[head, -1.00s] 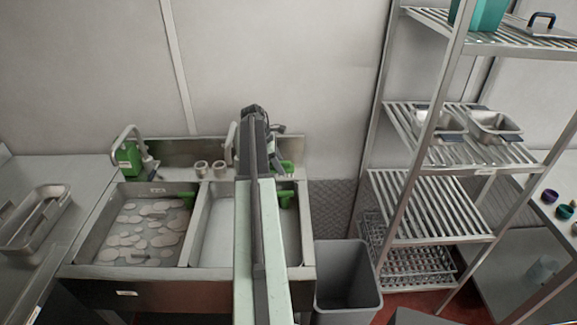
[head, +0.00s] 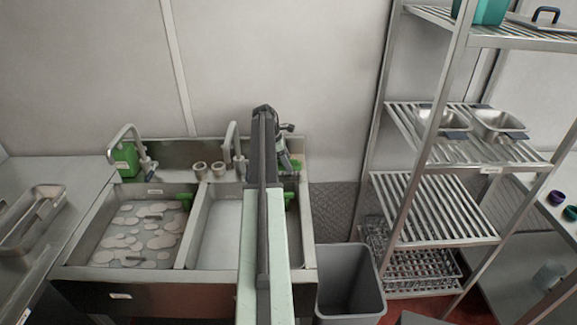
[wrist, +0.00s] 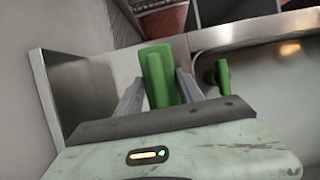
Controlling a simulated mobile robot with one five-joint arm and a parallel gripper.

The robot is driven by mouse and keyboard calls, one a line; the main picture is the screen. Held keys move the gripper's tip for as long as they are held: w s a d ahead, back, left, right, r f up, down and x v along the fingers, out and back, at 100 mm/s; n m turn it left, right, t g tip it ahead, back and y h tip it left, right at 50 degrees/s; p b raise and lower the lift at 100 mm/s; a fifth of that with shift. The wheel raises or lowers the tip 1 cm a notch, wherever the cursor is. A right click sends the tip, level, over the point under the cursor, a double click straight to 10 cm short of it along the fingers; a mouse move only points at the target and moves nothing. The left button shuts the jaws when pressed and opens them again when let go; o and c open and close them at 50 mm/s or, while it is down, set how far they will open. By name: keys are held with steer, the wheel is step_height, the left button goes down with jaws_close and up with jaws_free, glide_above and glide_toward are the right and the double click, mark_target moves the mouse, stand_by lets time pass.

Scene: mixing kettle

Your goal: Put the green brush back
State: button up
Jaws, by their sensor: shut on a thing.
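The green brush (wrist: 158,75) stands between the two grey fingers of my gripper (wrist: 160,92) in the wrist view, and the gripper is shut on it. Its lower part is hidden behind the gripper body. In the head view my gripper (head: 289,152) is at the back right corner of the sink, mostly hidden by my arm, with a little green (head: 295,164) showing beside it. Whether the brush touches the sink ledge is unclear.
A second green piece (wrist: 222,76) sits at the right basin's edge. A grey bin (head: 350,285) and a wire shelf rack (head: 435,210) stand to the right.

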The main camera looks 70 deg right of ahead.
steer(key=shift+f, duration=0.15)
steer(key=o, duration=1.3)
steer(key=p+v, duration=1.1)
steer(key=v, duration=0.1)
steer(key=shift+s, duration=0.1)
